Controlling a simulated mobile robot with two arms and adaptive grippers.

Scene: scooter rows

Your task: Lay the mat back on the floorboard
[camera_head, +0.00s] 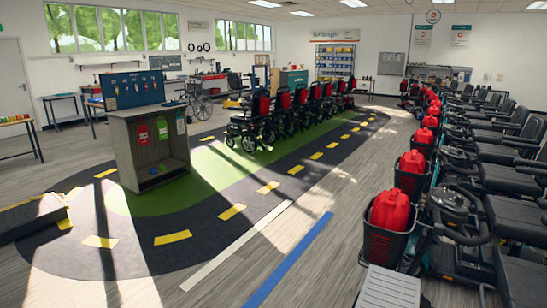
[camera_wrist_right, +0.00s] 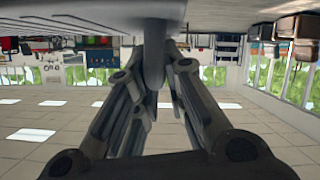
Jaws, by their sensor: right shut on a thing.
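A grey ribbed panel, which looks like the mat (camera_head: 388,289), shows at the bottom edge of the head view, right of centre. Its near end is cut off by the frame. In the right wrist view, my right gripper (camera_wrist_right: 154,68) is shut on a grey upright part of the mat (camera_wrist_right: 154,50), with a broad grey piece above it. The room appears upside down there. My left gripper is in neither view. I cannot make out the bare floorboard of the nearest scooter (camera_head: 465,235).
A row of scooters with red bags (camera_head: 391,211) in front baskets (camera_head: 380,245) runs along the right. A grey cabinet (camera_head: 145,145) stands on the left, and wheelchairs (camera_head: 262,115) stand behind. The floor left of the baskets is clear, with a blue stripe (camera_head: 290,260).

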